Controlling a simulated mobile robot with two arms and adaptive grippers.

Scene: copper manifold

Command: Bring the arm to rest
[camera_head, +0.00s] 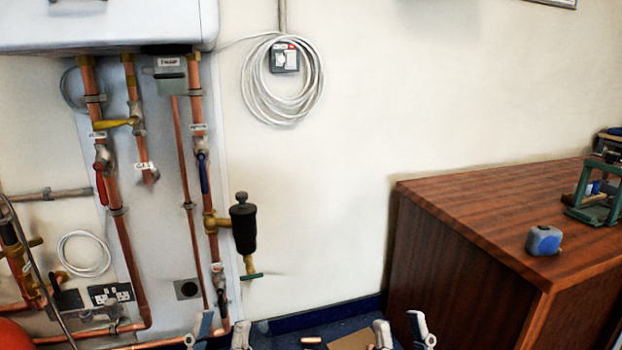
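My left gripper (221,333) shows at the bottom edge of the head view, in front of the lower copper pipes. My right gripper (401,333) shows at the bottom edge, left of the wooden cabinet. Its fingertips are also apart, with nothing visible between them. Both arms behind the fingertips are out of view below the frame.
Copper pipes (124,240) with a red-handled valve (101,188) and a black air vent (243,222) run down the left wall. A wooden cabinet (480,200) stands at right, bearing a blue tape measure (544,240) and a green vise (592,200).

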